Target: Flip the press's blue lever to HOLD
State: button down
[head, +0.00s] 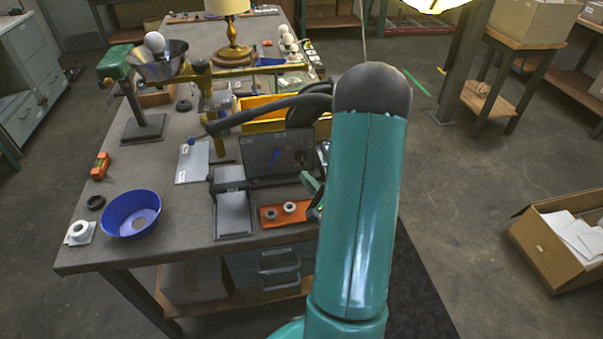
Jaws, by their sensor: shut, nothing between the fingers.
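The press's dark panel (262,165) stands upright at the table's near right part. A small blue lever (275,157) sits on its face, tilted, beside a small reddish part (300,156). The panel's markings are too small to read, so I cannot tell which label the lever points to. My gripper (313,190) shows only in part, as teal pieces just right of and below the panel. My own teal arm link hides the rest of it. The gripper is shut and empty, apart from the lever.
An orange tray (271,222) with small round parts lies below the panel. A blue bowl (118,230) and a white part (79,232) stand at the table's left. A curved black bar (255,111) crosses above the panel. A stand with a metal bowl (157,70) is at back left.

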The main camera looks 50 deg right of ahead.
aim_at(282, 150)
jog(key=x, duration=0.8)
jog(key=shift+w+r, duration=0.1)
jog(key=shift+w, duration=0.3)
jog(key=shift+a+r+n, duration=0.2)
jog(key=shift+n, duration=0.2)
